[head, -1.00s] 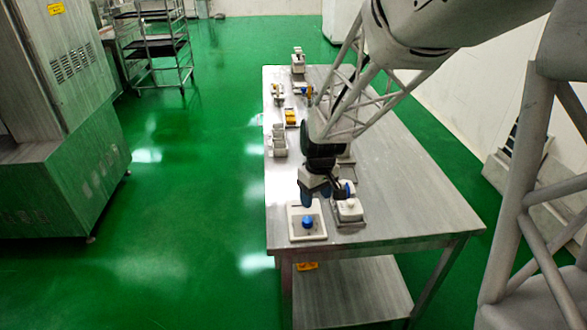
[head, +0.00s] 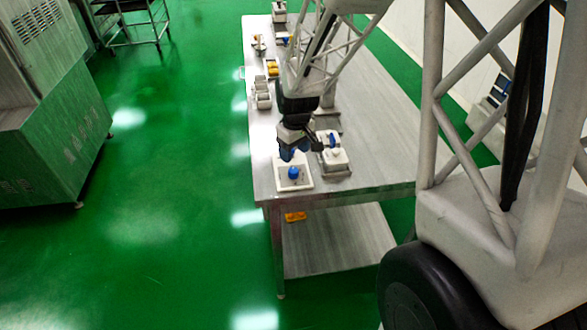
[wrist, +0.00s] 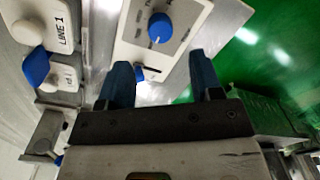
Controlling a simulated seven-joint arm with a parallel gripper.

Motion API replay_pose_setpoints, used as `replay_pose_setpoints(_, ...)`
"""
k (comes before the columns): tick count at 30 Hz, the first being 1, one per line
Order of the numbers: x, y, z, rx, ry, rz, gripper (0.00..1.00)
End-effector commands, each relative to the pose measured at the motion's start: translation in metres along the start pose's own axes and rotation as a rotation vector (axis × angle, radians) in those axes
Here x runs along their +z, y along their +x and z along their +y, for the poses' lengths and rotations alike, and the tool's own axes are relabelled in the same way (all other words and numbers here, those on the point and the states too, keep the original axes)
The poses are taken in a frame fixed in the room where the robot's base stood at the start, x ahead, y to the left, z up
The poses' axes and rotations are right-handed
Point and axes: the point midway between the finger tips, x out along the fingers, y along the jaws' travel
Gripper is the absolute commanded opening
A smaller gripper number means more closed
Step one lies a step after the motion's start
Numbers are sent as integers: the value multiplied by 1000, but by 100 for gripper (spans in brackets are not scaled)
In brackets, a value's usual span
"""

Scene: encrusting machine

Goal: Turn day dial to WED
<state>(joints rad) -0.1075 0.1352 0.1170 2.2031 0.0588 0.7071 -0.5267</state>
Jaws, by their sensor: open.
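The day dial is a round blue knob (head: 293,172) on a white panel (head: 303,184) at the table's near left corner. In the wrist view the blue knob (wrist: 159,27) lies ahead of the fingers, with small dark labels around it, too blurred to read surely. I cannot tell which day it points to. My gripper (head: 291,154) is just above and behind the knob in the head view, pointing down. In the wrist view my gripper (wrist: 160,72) has its two dark blue fingers apart, with nothing held between them.
A white unit with a blue lever (wrist: 36,66), marked "LINE 1", stands beside the panel; it shows right of the gripper in the head view (head: 334,157). Other small devices (head: 262,95) line the table's left edge. The table's right side (head: 385,130) is clear.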

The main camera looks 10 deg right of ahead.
Motion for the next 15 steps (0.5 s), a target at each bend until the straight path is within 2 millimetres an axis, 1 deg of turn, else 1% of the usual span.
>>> replay_pose_setpoints(5, 0, 14, 0, -1, 0, -2, 59)
replay_pose_setpoints(15, 0, 51, 0, -1, 0, -1, 59)
